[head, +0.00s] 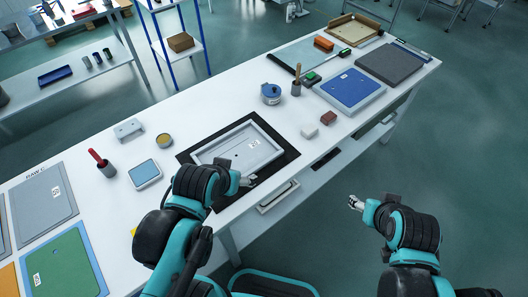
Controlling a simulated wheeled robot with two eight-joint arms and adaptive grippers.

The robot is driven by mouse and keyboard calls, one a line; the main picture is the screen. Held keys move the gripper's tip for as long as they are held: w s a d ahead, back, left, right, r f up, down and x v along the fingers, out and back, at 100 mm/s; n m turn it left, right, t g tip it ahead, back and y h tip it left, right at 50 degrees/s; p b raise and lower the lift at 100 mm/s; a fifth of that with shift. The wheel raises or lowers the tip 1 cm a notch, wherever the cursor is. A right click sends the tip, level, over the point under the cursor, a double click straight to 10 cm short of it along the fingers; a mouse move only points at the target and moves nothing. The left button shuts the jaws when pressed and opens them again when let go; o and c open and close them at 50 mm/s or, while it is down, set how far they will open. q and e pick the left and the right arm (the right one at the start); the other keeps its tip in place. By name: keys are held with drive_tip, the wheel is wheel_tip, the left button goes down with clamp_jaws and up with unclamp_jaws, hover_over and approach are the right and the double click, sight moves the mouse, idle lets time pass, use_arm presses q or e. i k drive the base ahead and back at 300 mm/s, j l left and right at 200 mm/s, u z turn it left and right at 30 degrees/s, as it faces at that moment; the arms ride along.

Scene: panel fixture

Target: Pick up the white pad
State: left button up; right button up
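A small white pad (309,131) lies on the white table, right of the grey tray and beside a reddish-brown block (328,118). No gripper touches the pad. My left gripper (250,181) is low and left of it, at the near edge of the black mat, with its fingers small and partly hidden by my wrist. My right gripper (354,202) is beyond the table's near edge, over the floor, away from the pad. The finger gaps are too small to judge on either gripper.
A light grey tray (200,157) lies on a black mat (290,153) in front of my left arm. A blue round container (271,94) and a brush cup (296,88) stand behind the pad. A blue panel (350,88) lies to the right.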

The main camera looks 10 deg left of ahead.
sight(308, 131)
drive_tip(key=i+l+u, duration=0.1)
drive_tip(key=u, duration=0.8)
drive_tip(key=i+l+u, duration=0.15)
drive_tip(key=l+u, duration=0.25)
drive_tip(key=l, duration=0.25)
drive_tip(key=l+u, duration=0.35)
drive_tip(key=l, duration=1)
drive_tip(key=i+u, duration=0.05)
